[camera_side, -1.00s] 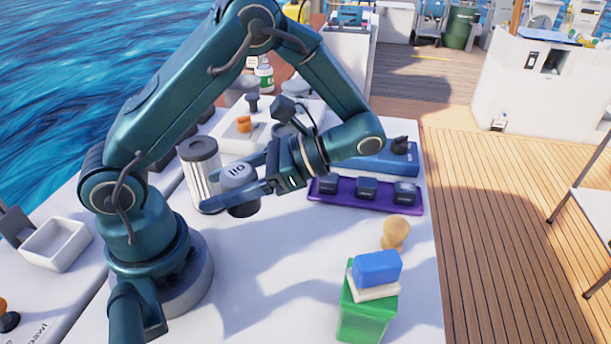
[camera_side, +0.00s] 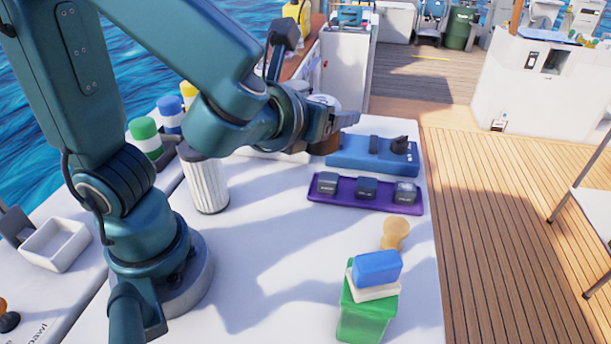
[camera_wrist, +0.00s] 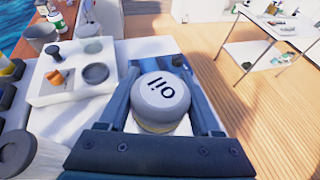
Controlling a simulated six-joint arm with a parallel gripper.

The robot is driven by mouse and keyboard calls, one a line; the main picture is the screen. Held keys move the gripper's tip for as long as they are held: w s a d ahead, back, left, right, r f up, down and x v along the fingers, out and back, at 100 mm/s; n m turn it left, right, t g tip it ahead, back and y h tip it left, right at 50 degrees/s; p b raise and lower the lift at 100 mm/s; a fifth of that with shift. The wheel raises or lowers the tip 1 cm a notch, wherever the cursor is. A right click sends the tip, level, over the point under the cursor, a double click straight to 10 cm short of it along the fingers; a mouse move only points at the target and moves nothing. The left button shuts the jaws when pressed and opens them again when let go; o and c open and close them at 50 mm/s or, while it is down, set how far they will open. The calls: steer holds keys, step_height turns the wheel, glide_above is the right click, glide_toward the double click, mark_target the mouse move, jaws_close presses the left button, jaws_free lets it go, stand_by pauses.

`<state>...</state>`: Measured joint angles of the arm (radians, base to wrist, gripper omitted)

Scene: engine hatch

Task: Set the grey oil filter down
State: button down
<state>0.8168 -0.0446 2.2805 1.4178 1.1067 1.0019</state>
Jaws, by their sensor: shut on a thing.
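The grey oil filter (camera_wrist: 162,97) has a rounded grey top marked "oil" and a paler lower side. My gripper (camera_wrist: 158,68) is shut on it, with one finger on each side in the wrist view. In the side view my gripper (camera_side: 340,120) is at the back of the white worktop, left of the blue tray. There the filter's pale top (camera_side: 324,99) shows above the finger and a brownish lower part below it. The finger hides its middle. I cannot tell whether its base touches the surface.
A pleated white filter (camera_side: 207,187) with a dark cap stands nearer my base. A blue tray (camera_side: 350,157) and a purple tray (camera_side: 340,199) of dark blocks lie at right. A white panel (camera_wrist: 72,90) with an orange knob lies left. The worktop's middle is clear.

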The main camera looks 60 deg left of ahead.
steer(key=shift+w+d+r+m+t+h, duration=0.15)
steer(key=shift+w+r+m+h, duration=0.15)
steer(key=shift+r, duration=0.2)
steer(key=shift+w+a+r+m+t+h, duration=0.15)
steer(key=shift+w+r+m+h, duration=0.15)
steer(key=shift+r, duration=0.2)
steer(key=s+a+f+n+g+y, duration=0.1)
steer(key=a+f+n+g+y, duration=0.35)
steer(key=a+n+g, duration=0.3)
steer(key=s+a+f+n+g+y, duration=0.2)
steer(key=a+f+n+g+y, duration=0.25)
steer(key=a+n+g, duration=0.3)
steer(key=shift+t, duration=0.5)
step_height(320, 180, down, 10)
steer(key=shift+a+f, duration=0.1)
steer(key=shift+f, duration=0.1)
steer(key=shift+f, duration=0.1)
